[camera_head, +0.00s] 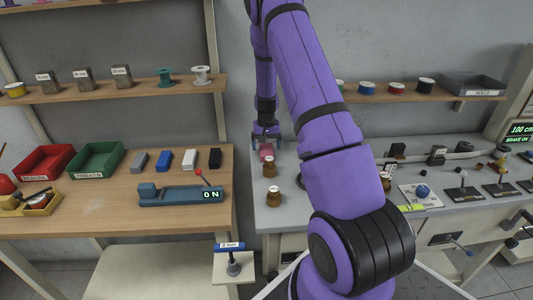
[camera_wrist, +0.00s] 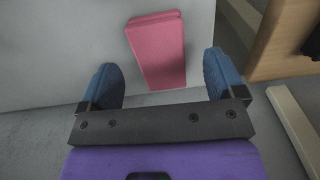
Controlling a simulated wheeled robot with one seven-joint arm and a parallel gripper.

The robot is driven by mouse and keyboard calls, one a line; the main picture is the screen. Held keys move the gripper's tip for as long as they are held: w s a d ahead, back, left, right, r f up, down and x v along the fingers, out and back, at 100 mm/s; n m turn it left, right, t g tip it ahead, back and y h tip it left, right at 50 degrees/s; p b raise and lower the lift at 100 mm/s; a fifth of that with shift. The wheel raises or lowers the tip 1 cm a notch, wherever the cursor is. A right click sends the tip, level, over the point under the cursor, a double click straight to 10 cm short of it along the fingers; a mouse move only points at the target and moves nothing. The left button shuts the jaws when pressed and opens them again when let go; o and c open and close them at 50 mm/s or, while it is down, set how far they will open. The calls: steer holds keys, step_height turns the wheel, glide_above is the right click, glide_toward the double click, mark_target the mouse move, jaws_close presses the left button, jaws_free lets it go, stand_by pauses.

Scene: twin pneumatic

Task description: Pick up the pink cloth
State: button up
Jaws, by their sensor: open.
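The pink cloth (camera_wrist: 157,52) is a folded, flat rectangular pad lying on a light grey surface in the wrist view. In the head view the pink cloth (camera_head: 266,151) shows small at the back left of the grey bench, just under my gripper. My gripper (camera_wrist: 163,84) is open and empty, its two blue fingers spread wide. The cloth lies between and beyond the fingertips, nearer the right one, and appears apart from both. In the head view my gripper (camera_head: 266,137) points down by the cloth.
A wooden table (camera_head: 110,215) with trays and coloured blocks stands left across a gap. A wooden shelf (camera_head: 440,96) with spools runs behind.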

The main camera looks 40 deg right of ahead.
mark_target(267, 151)
step_height(267, 151, down, 4)
steer(key=shift+d+r, duration=0.1)
steer(key=shift+c, duration=0.2)
steer(key=c, duration=1)
steer(key=shift+o, duration=0.2)
steer(key=shift+r, duration=0.1)
step_height(267, 151, up, 10)
steer(key=shift+f, duration=0.1)
